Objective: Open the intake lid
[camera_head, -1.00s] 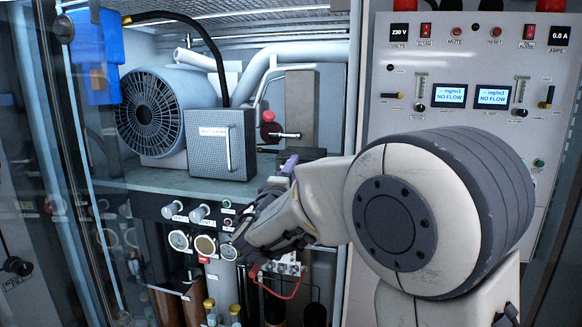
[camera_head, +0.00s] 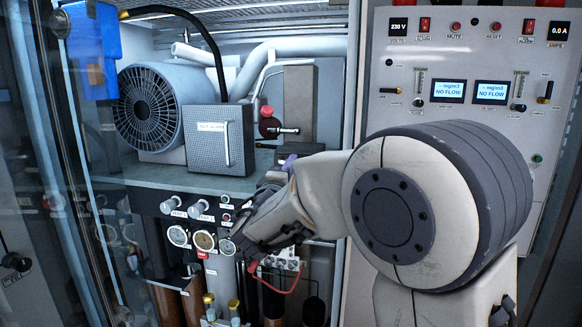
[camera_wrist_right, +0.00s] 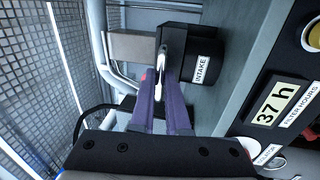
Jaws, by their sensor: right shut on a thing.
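The intake (camera_wrist_right: 201,68) is a dark box with a white INTAKE label, at the upper middle of the right wrist view. A pale handle (camera_wrist_right: 160,72) stands at its left side. My right gripper (camera_wrist_right: 164,82) is shut on this handle, with its two purple fingers on either side. In the head view the right gripper (camera_head: 288,163) reaches in at the dark intake box (camera_head: 304,148), on the shelf right of the grey mesh box. My wrist hides part of it there. I cannot tell whether the lid is raised. My left gripper is not in view.
A grey mesh box (camera_head: 221,139) and a round blower (camera_head: 158,108) stand left of the intake. Gauges (camera_head: 204,241) and knobs line the front below the shelf (camera_head: 160,181). A control panel (camera_head: 450,50) is at the right, a glass door (camera_head: 60,200) at the left.

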